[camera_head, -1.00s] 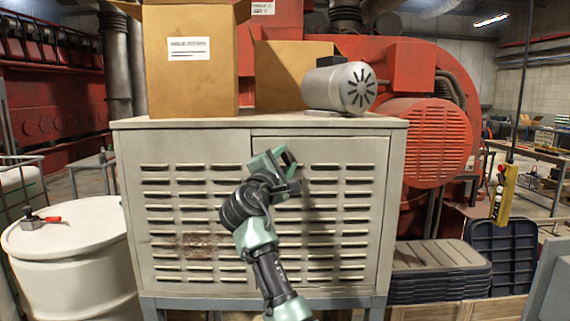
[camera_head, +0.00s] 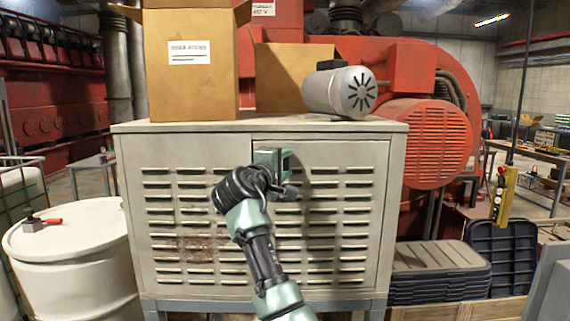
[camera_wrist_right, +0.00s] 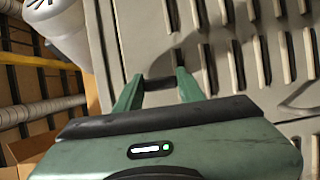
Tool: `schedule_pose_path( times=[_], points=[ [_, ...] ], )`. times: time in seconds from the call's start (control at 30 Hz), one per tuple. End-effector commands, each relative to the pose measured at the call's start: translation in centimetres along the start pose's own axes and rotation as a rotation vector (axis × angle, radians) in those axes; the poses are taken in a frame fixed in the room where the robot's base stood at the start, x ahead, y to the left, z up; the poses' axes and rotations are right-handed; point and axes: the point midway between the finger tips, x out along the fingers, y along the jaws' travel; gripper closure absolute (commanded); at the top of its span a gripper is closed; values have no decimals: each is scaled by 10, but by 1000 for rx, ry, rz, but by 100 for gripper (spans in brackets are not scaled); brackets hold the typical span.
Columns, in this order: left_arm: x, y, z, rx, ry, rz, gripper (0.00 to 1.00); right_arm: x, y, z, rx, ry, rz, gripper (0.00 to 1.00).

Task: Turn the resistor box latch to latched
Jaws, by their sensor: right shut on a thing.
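The resistor box (camera_head: 325,240) is a beige louvred metal cabinet in the middle of the head view, with a door panel on its right half. My right gripper (camera_head: 277,159) is at the upper left of that panel. In the right wrist view, the gripper's green fingers (camera_wrist_right: 156,90) close on the ends of a short dark bar, the latch (camera_wrist_right: 158,84), close to the louvred face. In the head view the gripper hides the latch, so I cannot tell its exact angle there. My left gripper is not in view.
An open cardboard box (camera_head: 192,62) and a grey motor (camera_head: 340,90) stand on the cabinet top. A white drum (camera_head: 70,260) stands at the left. Stacked dark lids (camera_head: 440,270) lie at the right, and a yellow pendant (camera_head: 503,195) hangs nearby.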

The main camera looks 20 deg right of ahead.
Motion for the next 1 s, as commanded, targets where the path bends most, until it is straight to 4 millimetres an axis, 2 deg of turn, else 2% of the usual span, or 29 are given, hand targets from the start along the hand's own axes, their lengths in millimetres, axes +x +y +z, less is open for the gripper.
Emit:
schedule_pose_path(
  times=[0.3, 0.33, 0.4, 0.77, 0.87, 1.0],
  points=[
    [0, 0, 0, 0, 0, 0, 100, 0, -1, 0, 5, 1, -3, 100],
    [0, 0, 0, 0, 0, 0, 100, 0, -1, 0, 5, 1, -3, 56],
    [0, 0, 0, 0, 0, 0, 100, 0, -1, 0, 4, 1, -2, 40],
    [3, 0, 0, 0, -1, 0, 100, -4, -1, 0, 3, 1, 0, 40],
    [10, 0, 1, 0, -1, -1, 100, -15, -4, -1, 4, 2, -1, 40],
    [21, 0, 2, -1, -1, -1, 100, -40, -4, -1, 6, 4, 1, 40]
  ],
)
